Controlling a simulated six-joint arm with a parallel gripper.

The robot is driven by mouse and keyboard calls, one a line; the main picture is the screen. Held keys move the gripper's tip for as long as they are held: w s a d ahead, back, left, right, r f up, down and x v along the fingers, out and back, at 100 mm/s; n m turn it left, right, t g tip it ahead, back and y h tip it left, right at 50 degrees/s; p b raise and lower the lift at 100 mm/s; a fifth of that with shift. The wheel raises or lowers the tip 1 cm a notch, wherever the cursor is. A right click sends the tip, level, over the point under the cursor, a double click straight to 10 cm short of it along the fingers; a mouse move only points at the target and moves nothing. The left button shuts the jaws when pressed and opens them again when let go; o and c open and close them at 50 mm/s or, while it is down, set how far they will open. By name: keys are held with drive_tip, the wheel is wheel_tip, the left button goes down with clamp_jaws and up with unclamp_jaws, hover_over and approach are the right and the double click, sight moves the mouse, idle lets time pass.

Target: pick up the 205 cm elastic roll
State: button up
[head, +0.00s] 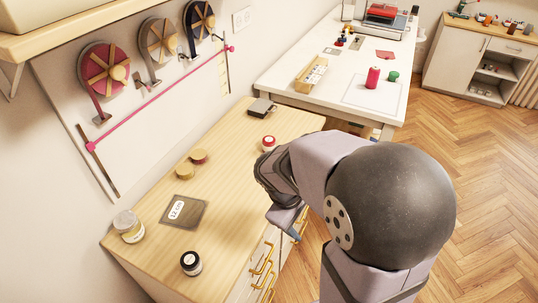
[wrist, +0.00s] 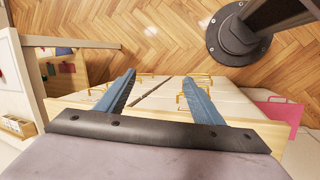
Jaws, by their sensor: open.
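No label reading 205 cm is legible, so I cannot tell which item is the 205 cm elastic roll. Three large reels hang on the wall: a red one (head: 98,83), a grey one (head: 152,50) and a navy one (head: 190,42). Two small round gold-and-red pieces (head: 184,171) lie on the wooden counter (head: 235,185). My gripper (wrist: 160,78) is open and empty, its blue fingers wide apart in the wrist view. In the head view it is at the counter's front edge, partly hidden by my arm.
A card marked 12 cm (head: 192,217), jars (head: 129,226) and a red-topped item (head: 268,142) are on the counter. Gold drawer handles (head: 262,263) stick out in front. A white table (head: 290,85) stands behind. Wooden floor (head: 480,150) is clear at right.

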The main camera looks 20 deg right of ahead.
drive_tip(key=w+d+f+n+t+h+b, duration=0.35)
drive_tip(key=w+d+n+b, duration=0.25)
drive_tip(key=w, duration=0.4)
drive_tip(key=r+n+t+h+b, duration=0.1)
drive_tip(key=n+t+b, duration=1)
drive_tip(key=n+b, duration=0.55)
hover_over(268, 146)
drive_tip(key=p+v, duration=0.2)
drive_tip(key=v, duration=0.3)
drive_tip(key=n, duration=0.1)
wheel_tip(268, 146, down, 8)
drive_tip(key=shift+r, duration=0.1)
drive_tip(key=shift+x, duration=0.85)
drive_tip(key=shift+w, duration=0.15)
drive_tip(key=shift+p+x, duration=0.75)
drive_tip(key=shift+x, duration=2.1)
drive_tip(key=shift+r, duration=0.15)
drive_tip(key=shift+c, duration=0.6)
